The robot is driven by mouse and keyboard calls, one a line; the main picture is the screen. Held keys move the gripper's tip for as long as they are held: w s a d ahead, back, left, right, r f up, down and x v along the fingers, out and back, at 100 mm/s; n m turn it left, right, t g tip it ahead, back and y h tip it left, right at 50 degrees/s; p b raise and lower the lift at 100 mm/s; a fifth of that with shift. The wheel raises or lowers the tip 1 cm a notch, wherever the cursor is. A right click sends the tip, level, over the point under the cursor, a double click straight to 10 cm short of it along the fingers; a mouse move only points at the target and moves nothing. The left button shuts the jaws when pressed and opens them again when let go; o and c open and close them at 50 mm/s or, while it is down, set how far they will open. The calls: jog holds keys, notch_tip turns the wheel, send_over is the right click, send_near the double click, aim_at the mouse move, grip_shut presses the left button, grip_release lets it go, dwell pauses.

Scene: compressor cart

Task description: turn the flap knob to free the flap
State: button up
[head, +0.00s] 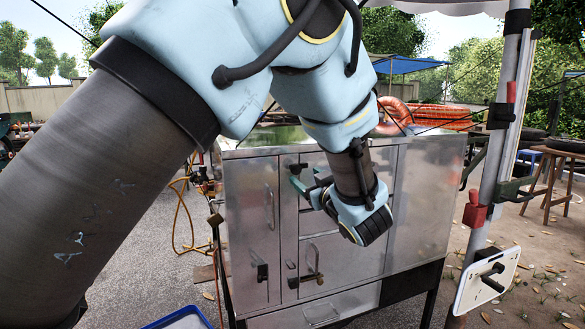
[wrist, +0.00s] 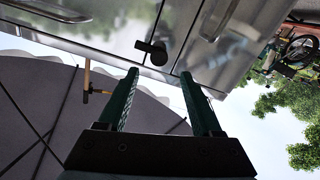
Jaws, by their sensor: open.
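The metal cabinet (head: 250,160) stands in front of me. A small black knob (head: 298,167) sits near the top of its front, by a panel seam; I take it for the flap knob. In the wrist view the dark knob (wrist: 152,52) shows just beyond the fingertips, roughly between them, its tab pointing to the left. My gripper (head: 306,182) is close to the knob in the head view. In the wrist view its two green fingers (wrist: 159,74) are apart with nothing between them. I see no clear contact. My arm and wrist hide much of the panel around the knob.
The left door has a bar handle (head: 269,207) and a black latch (head: 262,270). Another handle (head: 312,272) sits lower in the middle. A tent pole (head: 500,140) with a white plate (head: 487,280) stands at right. A blue-rimmed tray (head: 180,319) lies at bottom left.

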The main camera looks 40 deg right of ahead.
aim_at(297, 169)
jog(key=p+x, duration=0.1)
jog(key=x, duration=0.6)
jog(key=shift+d+p, duration=0.1)
jog(key=shift+p, duration=0.25)
jog(key=shift+c, duration=0.3)
grip_shut()
